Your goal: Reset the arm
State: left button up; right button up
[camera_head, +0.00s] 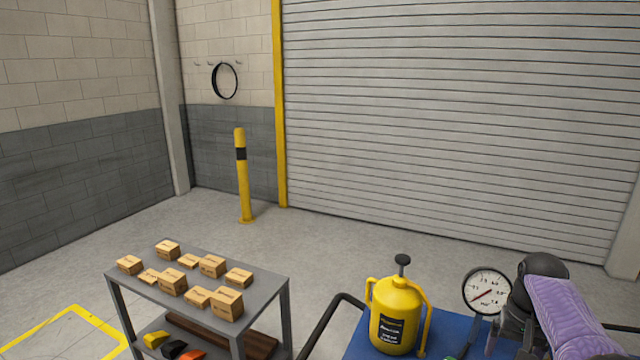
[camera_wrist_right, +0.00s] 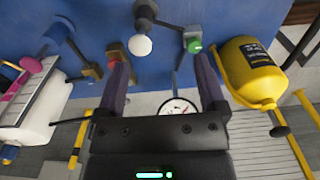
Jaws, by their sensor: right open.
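My right arm (camera_head: 565,305) shows at the lower right of the head view, with a purple sleeve and dark joints, above or beside the blue surface. My right gripper (camera_wrist_right: 163,75) shows in the right wrist view with its two dark fingers spread apart and nothing held between them. Beyond the fingertips are a white ball (camera_wrist_right: 140,46) and a green-tipped part (camera_wrist_right: 194,46) by the blue surface. I cannot tell their exact distance from the fingers. My left gripper is not in view.
A yellow sprayer (camera_head: 398,315) stands on the blue surface (camera_head: 363,340), left of a round dial gauge (camera_head: 487,291). A grey cart (camera_head: 262,283) with several small boxes stands left. A yellow post (camera_head: 242,175) stands behind. The floor toward the shutter is clear.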

jog(key=s+a+f+n+t+h, duration=0.1)
jog(key=s+a+f+n, duration=0.25)
jog(key=a+f, duration=0.25)
jog(key=s+a+f+n+h, duration=0.1)
jog(key=s+a+f+n, duration=0.25)
jog(key=a+f, duration=0.2)
jog(key=s+a+r+n+t+y, duration=0.1)
jog(key=s+a+r, duration=0.1)
jog(key=s+a, duration=0.5)
jog(key=s+a+r+t+y, duration=0.1)
jog(key=s+a+r, duration=0.15)
jog(key=s, duration=0.85)
jog(key=s+f+g+b, duration=0.2)
jog(key=f+b, duration=0.8)
jog(key=f, duration=2)
pick_arm(q)
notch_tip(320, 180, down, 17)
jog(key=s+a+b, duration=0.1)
jog(key=b, duration=0.6)
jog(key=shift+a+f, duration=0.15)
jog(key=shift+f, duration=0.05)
pick_arm(e)
jog(key=s+d+f, duration=0.2)
jog(key=s+f, duration=1.2)
jog(key=f, duration=0.2)
jog(key=shift+s+d+f+n+g, duration=0.15)
jog(key=shift+d+f+n+g, duration=0.15)
jog(key=shift+d+f, duration=0.1)
